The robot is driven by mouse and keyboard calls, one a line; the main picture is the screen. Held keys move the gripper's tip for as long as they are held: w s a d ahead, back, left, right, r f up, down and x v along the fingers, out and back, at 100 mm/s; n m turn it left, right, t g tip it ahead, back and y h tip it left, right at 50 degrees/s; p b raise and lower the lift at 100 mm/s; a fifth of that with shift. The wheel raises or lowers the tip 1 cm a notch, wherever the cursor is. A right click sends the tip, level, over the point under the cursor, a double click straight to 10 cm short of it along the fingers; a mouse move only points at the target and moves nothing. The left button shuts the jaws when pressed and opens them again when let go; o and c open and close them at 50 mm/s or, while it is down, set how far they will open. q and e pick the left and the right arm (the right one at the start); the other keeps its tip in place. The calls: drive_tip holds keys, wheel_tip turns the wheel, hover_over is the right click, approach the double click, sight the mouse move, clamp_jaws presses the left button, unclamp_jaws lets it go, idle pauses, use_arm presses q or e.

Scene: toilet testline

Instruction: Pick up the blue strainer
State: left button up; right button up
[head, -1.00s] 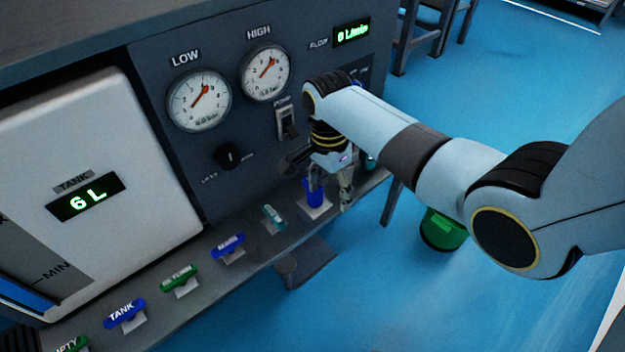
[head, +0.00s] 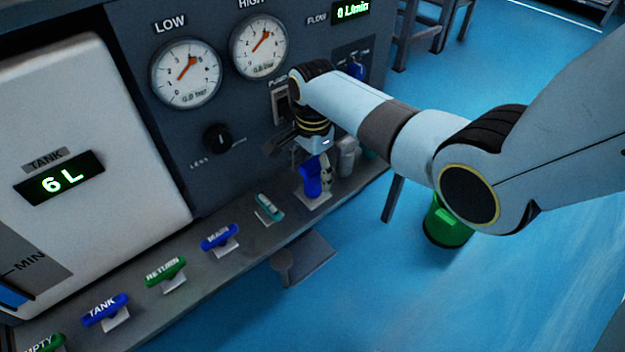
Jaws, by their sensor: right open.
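The blue strainer (head: 311,181) looks like a short upright blue cylinder on a pale base, on the ledge below the panel. My right gripper (head: 319,174) points down right at the strainer and is open. One finger shows just to the strainer's right, very close to it. The other finger is hidden, and I cannot tell whether either touches. My left gripper is not in view.
Behind the gripper is the panel with two gauges (head: 186,73) and a black knob (head: 217,138). Labelled handles, including MAIN (head: 219,237), line the ledge to the left. A grey cylinder (head: 347,156) stands close on the right. A green bucket (head: 447,222) is on the blue floor.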

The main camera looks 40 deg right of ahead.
drive_tip(key=shift+f, duration=0.8)
drive_tip(key=shift+r, duration=0.1)
drive_tip(key=c, duration=1.3)
drive_tip(key=shift+c, duration=0.2)
